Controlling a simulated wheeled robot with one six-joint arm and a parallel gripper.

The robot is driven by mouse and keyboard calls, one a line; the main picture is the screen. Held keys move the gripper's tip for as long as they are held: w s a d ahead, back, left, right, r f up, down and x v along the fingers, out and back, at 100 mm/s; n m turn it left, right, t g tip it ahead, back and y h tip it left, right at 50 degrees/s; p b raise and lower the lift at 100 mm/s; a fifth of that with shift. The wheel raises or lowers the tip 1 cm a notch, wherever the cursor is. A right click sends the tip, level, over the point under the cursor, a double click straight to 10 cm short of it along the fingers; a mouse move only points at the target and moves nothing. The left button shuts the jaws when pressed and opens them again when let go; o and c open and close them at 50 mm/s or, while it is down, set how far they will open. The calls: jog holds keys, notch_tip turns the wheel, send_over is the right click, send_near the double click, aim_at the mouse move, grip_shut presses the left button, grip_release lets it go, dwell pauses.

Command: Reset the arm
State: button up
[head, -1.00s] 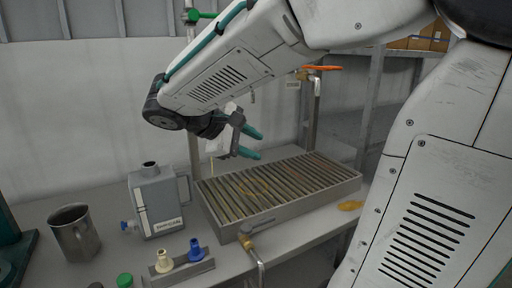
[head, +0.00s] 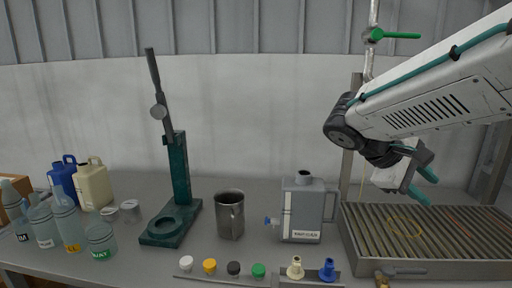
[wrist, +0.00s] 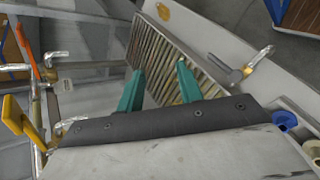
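My gripper (head: 423,188) is at the right of the head view, above the left part of a slatted drip tray (head: 345,236). Its two teal fingers are apart with nothing between them. In the wrist view the gripper (wrist: 160,80) points toward the slatted tray (wrist: 212,88), with its fingers spread and the slats showing between them. My white arm reaches in from the right edge of the head view.
A grey jug (head: 303,212) stands left of the tray, with a metal mug (head: 230,214) and a green press stand (head: 180,175) farther left. Several bottles (head: 70,225) stand at the far left. Coloured caps (head: 209,266) line the front. A green-handled valve (head: 376,35) is above.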

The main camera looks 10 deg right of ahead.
jog(key=s+a+f+m+t+y, duration=0.1)
jog(key=s+a+f+m+y, duration=0.1)
jog(key=s+a+f+y, duration=0.2)
jog(key=s+a+f+m+t+y, duration=0.2)
jog(key=s+a+y, duration=0.4)
jog(key=s+a, duration=0.3)
jog(key=shift+a+f, duration=0.3)
jog(key=shift+f, duration=0.6)
